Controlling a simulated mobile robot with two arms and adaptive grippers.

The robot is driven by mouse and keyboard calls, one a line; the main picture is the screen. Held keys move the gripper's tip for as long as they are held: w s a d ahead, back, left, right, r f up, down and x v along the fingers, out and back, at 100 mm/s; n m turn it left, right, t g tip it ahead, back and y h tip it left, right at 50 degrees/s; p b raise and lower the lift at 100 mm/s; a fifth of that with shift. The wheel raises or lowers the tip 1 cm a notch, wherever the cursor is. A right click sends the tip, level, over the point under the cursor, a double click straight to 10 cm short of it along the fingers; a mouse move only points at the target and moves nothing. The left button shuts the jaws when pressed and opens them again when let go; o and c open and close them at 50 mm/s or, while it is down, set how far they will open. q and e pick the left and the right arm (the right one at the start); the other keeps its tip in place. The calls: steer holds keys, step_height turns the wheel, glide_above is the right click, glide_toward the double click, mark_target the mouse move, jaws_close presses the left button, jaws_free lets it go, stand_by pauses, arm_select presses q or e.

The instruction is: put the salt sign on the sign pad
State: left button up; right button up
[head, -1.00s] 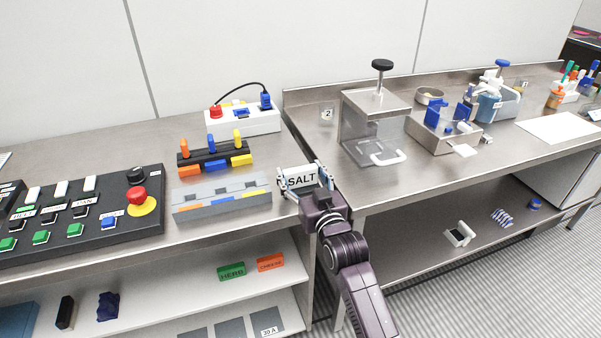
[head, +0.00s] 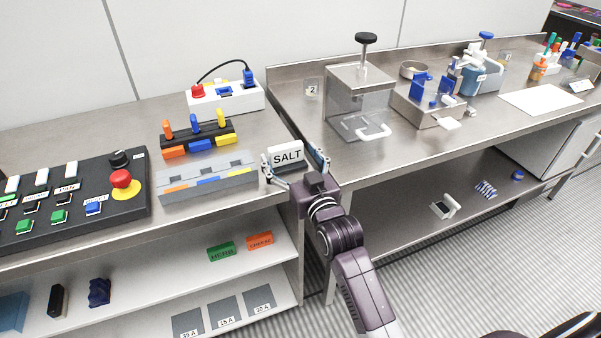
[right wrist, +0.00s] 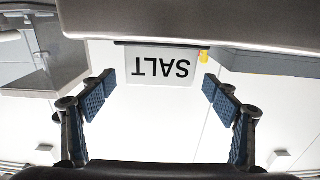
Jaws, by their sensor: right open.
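The salt sign (head: 287,157), a white plate with black SALT lettering, stands upright near the right front of the left bench. It also shows upside down in the right wrist view (right wrist: 161,66). A thin dark strip (right wrist: 165,43) runs along its base there; I cannot tell whether this is the sign pad. My right gripper (head: 291,165) is open in front of the sign. In the right wrist view its blue-padded fingers (right wrist: 160,84) are spread to either side, with visible gaps between them and the sign. My left gripper is not in view.
A grey slotted block (head: 207,181) stands left of the sign, close to the left finger. A black control panel (head: 75,205) lies farther left. A clear press-like stand (head: 357,105) is on the right bench. Green (head: 221,251) and orange (head: 259,241) signs lie on the shelf below.

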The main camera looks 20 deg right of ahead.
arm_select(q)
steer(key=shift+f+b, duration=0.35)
arm_select(e)
steer(key=s, duration=0.9)
steer(key=shift+d, duration=0.15)
steer(key=shift+s, duration=0.1)
steer(key=s+a+f+g, duration=0.1)
steer(key=s+f+g, duration=0.1)
steer(key=f, duration=1)
steer(key=s+a+f+n+g, duration=0.1)
steer(key=s+f+g, duration=0.15)
steer(key=f, duration=0.85)
steer(key=s+a+f+g, duration=0.1)
steer(key=s+f+g, duration=0.15)
steer(key=f, duration=0.95)
steer(key=s+d+f+g, duration=0.1)
steer(key=s+f+g, duration=0.4)
steer(key=s+f, duration=1.15)
steer(key=s+d+f+g, duration=0.1)
steer(key=s+f, duration=0.3)
steer(key=s, duration=0.4)
steer(key=s+d+f+g, duration=0.2)
steer(key=s+f, duration=0.3)
steer(key=s, duration=0.3)
steer(key=s+d+f+n+g, duration=0.1)
steer(key=s+f, duration=0.3)
steer(key=s, duration=0.4)
steer(key=shift+s+d+f+g+h, duration=0.15)
steer(key=shift+s+d+g+h, duration=0.2)
steer(key=shift+d+g, duration=0.2)
